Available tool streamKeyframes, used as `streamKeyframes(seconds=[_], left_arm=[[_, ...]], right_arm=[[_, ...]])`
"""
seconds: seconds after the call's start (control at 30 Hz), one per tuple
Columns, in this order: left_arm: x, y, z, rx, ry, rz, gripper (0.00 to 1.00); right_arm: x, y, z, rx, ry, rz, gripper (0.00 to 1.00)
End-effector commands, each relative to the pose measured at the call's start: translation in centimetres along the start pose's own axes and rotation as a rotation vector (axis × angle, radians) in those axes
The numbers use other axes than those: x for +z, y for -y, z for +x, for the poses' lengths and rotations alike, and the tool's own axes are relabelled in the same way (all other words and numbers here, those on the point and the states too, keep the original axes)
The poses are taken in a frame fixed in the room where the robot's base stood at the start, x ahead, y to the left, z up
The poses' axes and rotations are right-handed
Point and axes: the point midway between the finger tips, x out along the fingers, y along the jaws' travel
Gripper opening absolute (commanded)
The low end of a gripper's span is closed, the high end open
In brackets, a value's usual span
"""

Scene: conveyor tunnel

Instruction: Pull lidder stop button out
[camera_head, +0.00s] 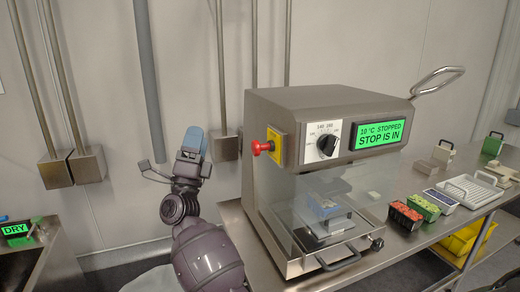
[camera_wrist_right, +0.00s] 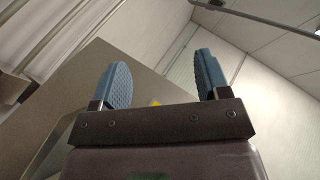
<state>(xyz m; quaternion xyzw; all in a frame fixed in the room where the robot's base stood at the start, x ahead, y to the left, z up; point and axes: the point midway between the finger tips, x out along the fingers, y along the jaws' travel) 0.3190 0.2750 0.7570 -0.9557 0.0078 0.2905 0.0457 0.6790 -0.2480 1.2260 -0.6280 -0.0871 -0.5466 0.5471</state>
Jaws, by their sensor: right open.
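The lidder (camera_head: 325,120) is a grey metal machine on the steel table. Its green screen (camera_head: 380,133) reads "10 °C STOPPED" and "STOP IS IN". The red stop button (camera_head: 262,147) sticks out from a yellow plate (camera_head: 276,146) on its left side. My right gripper (camera_head: 193,142) is open and empty, to the left of the button and apart from it, with its fingers pointing up. In the right wrist view the blue fingers (camera_wrist_right: 162,80) stand wide apart, with a sliver of yellow (camera_wrist_right: 155,103) between them. The button itself is hidden there. My left gripper is out of view.
A black dial (camera_head: 327,143) sits on the lidder's front, above a clear guard with a handle (camera_head: 338,262). Trays of red (camera_head: 405,216) and green (camera_head: 427,206) items stand on the table at right. Metal boxes (camera_head: 87,166) with poles line the wall.

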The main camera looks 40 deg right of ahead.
Motion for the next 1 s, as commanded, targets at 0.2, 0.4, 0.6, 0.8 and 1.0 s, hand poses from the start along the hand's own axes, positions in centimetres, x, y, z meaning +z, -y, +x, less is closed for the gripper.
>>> streamKeyframes(seconds=[0.2, 0.4, 0.6, 0.8, 1.0], left_arm=[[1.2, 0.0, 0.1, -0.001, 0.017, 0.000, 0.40], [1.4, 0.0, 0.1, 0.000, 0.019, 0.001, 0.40], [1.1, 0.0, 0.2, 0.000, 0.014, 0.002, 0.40], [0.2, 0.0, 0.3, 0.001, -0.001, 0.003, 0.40], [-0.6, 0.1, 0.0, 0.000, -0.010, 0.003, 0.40]], right_arm=[[-2.8, -0.9, -0.2, -0.035, -0.374, 0.263, 0.69], [-5.7, -1.9, -2.5, -0.104, -0.657, 0.414, 0.69], [-7.2, -2.2, -4.1, -0.164, -0.791, 0.475, 0.69], [-8.2, -2.2, -3.6, -0.178, -0.809, 0.483, 0.69], [-10.4, -2.1, -1.3, -0.180, -0.808, 0.483, 0.69]])
